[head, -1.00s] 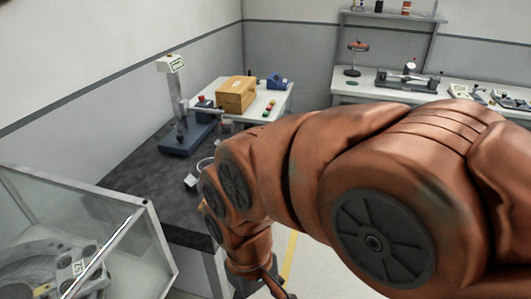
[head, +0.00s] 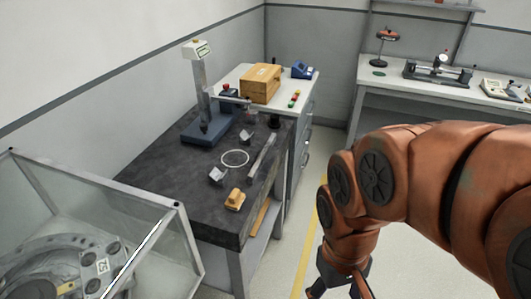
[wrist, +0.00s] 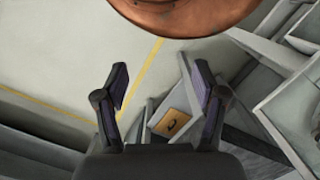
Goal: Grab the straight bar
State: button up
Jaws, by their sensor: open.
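A straight grey bar (head: 262,156) lies along the right edge of the dark stone-topped table (head: 150,180) in the head view. A thin white ring (head: 235,158), small grey blocks (head: 217,176) and a yellow-tan piece (head: 235,200) lie beside it. My gripper (head: 340,291) is low at the bottom of the head view, right of the table and apart from the bar, partly cut off by the frame. In the wrist view my gripper (wrist: 162,88) has its two fingers spread with nothing between them. I cannot make out the bar in the wrist view.
A blue-based stand (head: 205,132) is at the table's back. A wooden box (head: 261,84) sits on a white bench behind. A clear-walled case (head: 165,235) fills the lower left. Another bench (head: 395,87) stands at the back right. Floor with a yellow line (head: 306,250) is open beside the table.

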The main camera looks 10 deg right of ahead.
aim_at(261, 158)
jog(key=z, duration=1.55)
jog(key=i, duration=1.55)
jog(key=u, duration=3.65)
